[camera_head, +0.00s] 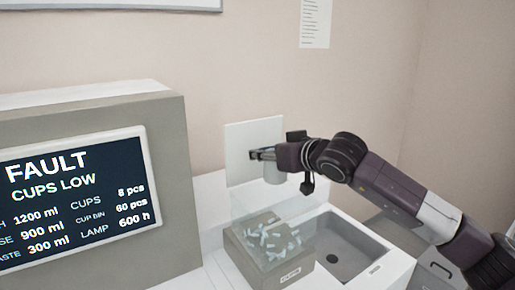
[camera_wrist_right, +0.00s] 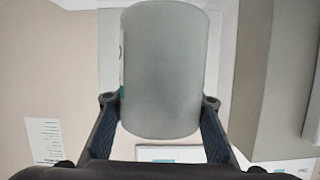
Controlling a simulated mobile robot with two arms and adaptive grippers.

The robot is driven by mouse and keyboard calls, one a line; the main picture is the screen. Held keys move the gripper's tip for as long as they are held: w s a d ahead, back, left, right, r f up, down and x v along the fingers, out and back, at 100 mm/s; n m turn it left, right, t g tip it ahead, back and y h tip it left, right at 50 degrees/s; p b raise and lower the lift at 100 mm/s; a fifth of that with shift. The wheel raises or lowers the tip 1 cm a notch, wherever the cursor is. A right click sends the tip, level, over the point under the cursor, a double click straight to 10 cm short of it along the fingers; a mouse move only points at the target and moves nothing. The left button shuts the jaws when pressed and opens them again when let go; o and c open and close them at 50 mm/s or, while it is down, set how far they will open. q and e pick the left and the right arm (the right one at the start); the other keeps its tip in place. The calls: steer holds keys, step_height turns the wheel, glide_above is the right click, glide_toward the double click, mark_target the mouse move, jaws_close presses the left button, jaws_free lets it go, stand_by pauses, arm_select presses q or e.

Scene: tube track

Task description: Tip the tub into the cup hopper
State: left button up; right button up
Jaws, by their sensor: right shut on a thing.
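The grey tub (camera_head: 273,174) is held in my right gripper (camera_head: 266,155), in front of a white wall panel. In the right wrist view the tub (camera_wrist_right: 163,70) fills the space between the two fingers of the right gripper (camera_wrist_right: 160,103), one on each side. The cup hopper (camera_head: 282,278) stands below the tub, a box with clear upper walls and a "CUPS" label. Several small white cups (camera_head: 270,240) lie jumbled inside it. The tub's mouth and contents are hidden, and I cannot tell its exact tilt. My left gripper is not in view.
A grey sink basin (camera_head: 350,245) is set in the white counter right of the hopper. A large grey cabinet with a screen (camera_head: 75,195) reading "FAULT CUPS LOW" stands at the left. The white panel (camera_head: 253,136) is close behind the tub.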

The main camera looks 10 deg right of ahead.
steer(key=f+m, duration=0.1)
steer(key=s+f+m+y, duration=0.1)
steer(key=m, duration=0.1)
steer(key=shift+s+y, duration=0.3)
steer(key=shift+a+f+m+y+b, duration=0.25)
steer(key=shift+f+m+y+b, duration=0.35)
steer(key=shift+m+b, duration=0.35)
steer(key=shift+w+m, duration=0.15)
steer(key=shift+m, duration=0.1)
jaws_close()
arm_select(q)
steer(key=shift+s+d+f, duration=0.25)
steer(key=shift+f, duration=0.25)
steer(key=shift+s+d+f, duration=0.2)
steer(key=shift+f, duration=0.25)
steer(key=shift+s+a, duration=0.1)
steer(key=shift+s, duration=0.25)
